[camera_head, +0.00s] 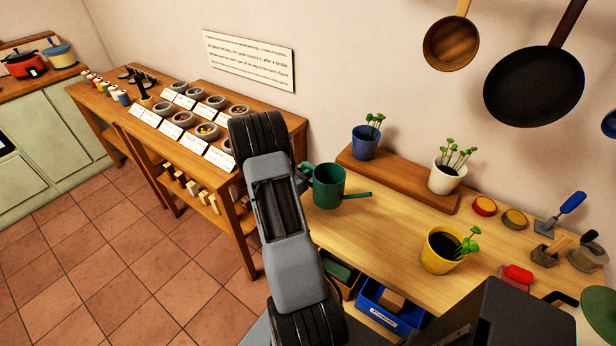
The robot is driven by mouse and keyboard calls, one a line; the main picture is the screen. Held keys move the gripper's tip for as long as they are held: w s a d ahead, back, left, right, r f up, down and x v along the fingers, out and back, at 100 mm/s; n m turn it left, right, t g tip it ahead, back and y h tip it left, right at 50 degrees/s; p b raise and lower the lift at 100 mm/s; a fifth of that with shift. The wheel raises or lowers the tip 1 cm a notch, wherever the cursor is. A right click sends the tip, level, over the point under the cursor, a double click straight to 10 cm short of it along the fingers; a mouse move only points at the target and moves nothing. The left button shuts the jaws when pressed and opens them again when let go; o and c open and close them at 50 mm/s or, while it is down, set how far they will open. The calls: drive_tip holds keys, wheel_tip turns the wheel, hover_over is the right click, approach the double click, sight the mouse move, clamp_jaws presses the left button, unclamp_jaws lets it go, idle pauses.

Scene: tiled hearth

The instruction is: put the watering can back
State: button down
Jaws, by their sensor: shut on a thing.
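The green watering can (329,188) is upright at the left end of the wooden bench (380,222), its spout pointing right. I cannot tell whether its base touches the bench top or hangs just above it. My gripper (303,171) is at the can's left side, shut on its handle. My arm link hides most of the gripper, and the fingertips are hard to make out.
A raised wooden board (398,181) along the wall carries a blue pot (364,142) and a white pot (446,177) with seedlings. A yellow pot (437,252) stands at the bench front. Small tools crowd the right end. A table with bowls and cards (200,115) stands left.

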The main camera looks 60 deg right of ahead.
drive_tip(key=f, duration=0.1)
drive_tip(key=d+f+p, duration=0.1)
drive_tip(key=f, duration=0.1)
drive_tip(key=shift+w+f, duration=0.1)
drive_tip(key=shift+w, duration=0.05)
drive_tip(key=shift+f, duration=0.4)
drive_tip(key=shift+a+f, duration=0.1)
drive_tip(key=shift+f, duration=0.05)
drive_tip(key=shift+f, duration=0.15)
drive_tip(key=c, duration=1.1)
unclamp_jaws()
drive_tip(key=shift+o, duration=0.2)
